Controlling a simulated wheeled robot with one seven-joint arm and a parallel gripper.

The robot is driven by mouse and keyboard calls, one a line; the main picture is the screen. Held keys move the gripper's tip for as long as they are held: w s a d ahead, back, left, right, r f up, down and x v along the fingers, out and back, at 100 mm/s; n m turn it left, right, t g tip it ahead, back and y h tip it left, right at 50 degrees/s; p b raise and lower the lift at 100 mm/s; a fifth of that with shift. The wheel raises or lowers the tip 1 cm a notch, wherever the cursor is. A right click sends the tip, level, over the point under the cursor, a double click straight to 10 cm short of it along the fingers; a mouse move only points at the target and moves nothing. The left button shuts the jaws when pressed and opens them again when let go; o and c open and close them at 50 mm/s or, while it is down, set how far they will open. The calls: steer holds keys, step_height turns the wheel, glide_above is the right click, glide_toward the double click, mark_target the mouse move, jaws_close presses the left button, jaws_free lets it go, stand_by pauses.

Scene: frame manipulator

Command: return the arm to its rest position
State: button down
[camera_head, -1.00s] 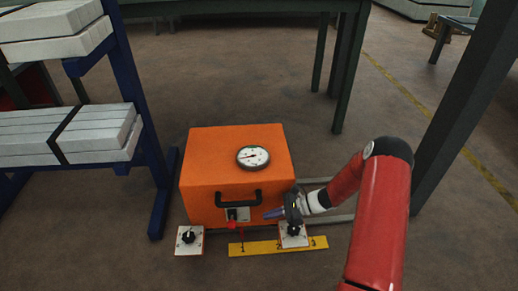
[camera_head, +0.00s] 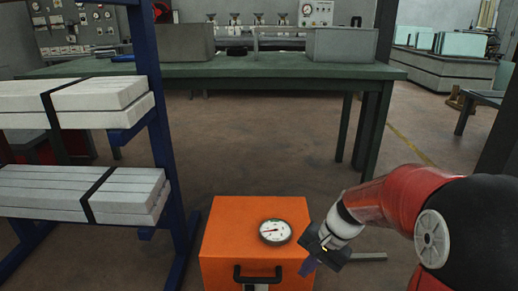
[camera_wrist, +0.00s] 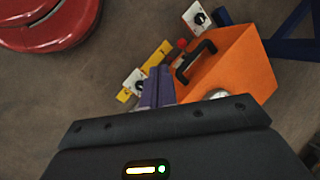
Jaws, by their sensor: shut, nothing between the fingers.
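My red arm (camera_head: 400,195) reaches in from the right in the head view. My gripper (camera_head: 309,266) is at its end, by the right side of an orange box (camera_head: 225,235), shut and empty. In the wrist view the two fingers of my gripper (camera_wrist: 157,88) lie close together, with the orange box (camera_wrist: 240,65) beyond and to the right. The box has a round white gauge (camera_head: 275,231) on top and a black handle (camera_head: 258,275) on its front. I cannot tell the exact gap between gripper and box.
A blue rack (camera_head: 165,130) with pale slabs (camera_head: 85,190) stands at the left. A green table (camera_head: 240,72) stands behind. The wrist view shows a yellow strip (camera_wrist: 128,96), knob plates (camera_wrist: 137,82) and a red knob (camera_wrist: 182,43) by the box. Open floor lies between box and table.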

steer(key=s+d+r+n+t+h+p, duration=0.1)
steer(key=s+d+r+n+t+h, duration=0.1)
steer(key=s+r, duration=0.5)
steer(key=s+d+r+n+t+h+p, duration=0.1)
steer(key=s+r+n+t+h, duration=0.1)
steer(key=s+r, duration=0.5)
steer(key=shift+s+d+r+n+t+h, duration=0.15)
steer(key=shift+s+d+n+t+h, duration=0.35)
steer(key=shift+n+t, duration=0.5)
